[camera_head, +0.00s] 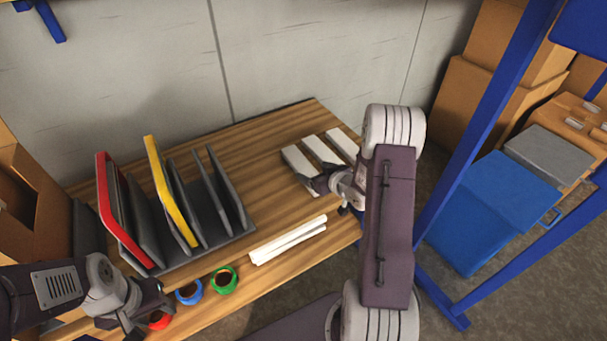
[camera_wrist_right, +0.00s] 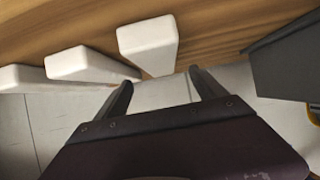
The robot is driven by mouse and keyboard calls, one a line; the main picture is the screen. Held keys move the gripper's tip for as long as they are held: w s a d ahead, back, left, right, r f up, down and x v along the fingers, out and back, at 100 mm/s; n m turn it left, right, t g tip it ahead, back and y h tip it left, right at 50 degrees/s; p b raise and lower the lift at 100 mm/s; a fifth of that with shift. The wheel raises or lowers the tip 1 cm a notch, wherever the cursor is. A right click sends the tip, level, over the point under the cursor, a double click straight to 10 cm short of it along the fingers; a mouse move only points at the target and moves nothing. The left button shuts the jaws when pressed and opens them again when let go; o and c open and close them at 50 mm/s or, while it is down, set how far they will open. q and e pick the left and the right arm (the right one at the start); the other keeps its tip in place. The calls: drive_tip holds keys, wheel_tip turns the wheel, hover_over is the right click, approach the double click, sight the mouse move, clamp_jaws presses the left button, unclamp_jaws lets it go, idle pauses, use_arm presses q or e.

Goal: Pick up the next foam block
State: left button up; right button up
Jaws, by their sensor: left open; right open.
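Three white foam blocks lie side by side at the table's back right: a left one (camera_head: 298,158), a middle one (camera_head: 322,150) and a right one (camera_head: 344,143). My right gripper (camera_head: 308,184) is open and empty at the near end of the left block. In the right wrist view, one block (camera_wrist_right: 148,42) lies just ahead of the open fingers (camera_wrist_right: 163,90), slightly left of their middle. Two more blocks show further left (camera_wrist_right: 88,64) there. My left gripper (camera_head: 150,312) is open at the table's front left, near the tape rolls.
A dark rack (camera_head: 205,250) with red, yellow and grey panels stands on the left. White strips (camera_head: 288,241) lie near the front edge. Blue (camera_head: 189,292), green (camera_head: 224,280) and red (camera_head: 159,321) rolls sit in front. A blue post (camera_head: 490,130) stands right of the table.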

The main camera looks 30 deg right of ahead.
sight(304, 167)
drive_tip(key=x, duration=0.2)
drive_tip(key=shift+w+f+b, duration=0.25)
drive_tip(key=shift+f+b, duration=0.05)
drive_tip(key=shift+b, duration=0.05)
drive_tip(key=b+x, duration=0.2)
drive_tip(key=x, duration=0.3)
drive_tip(key=shift+w+f, duration=0.1)
drive_tip(key=shift+w, duration=0.1)
drive_tip(key=c, duration=1.4)
wheel_tip(304, 167, up, 18)
drive_tip(key=p, duration=0.8)
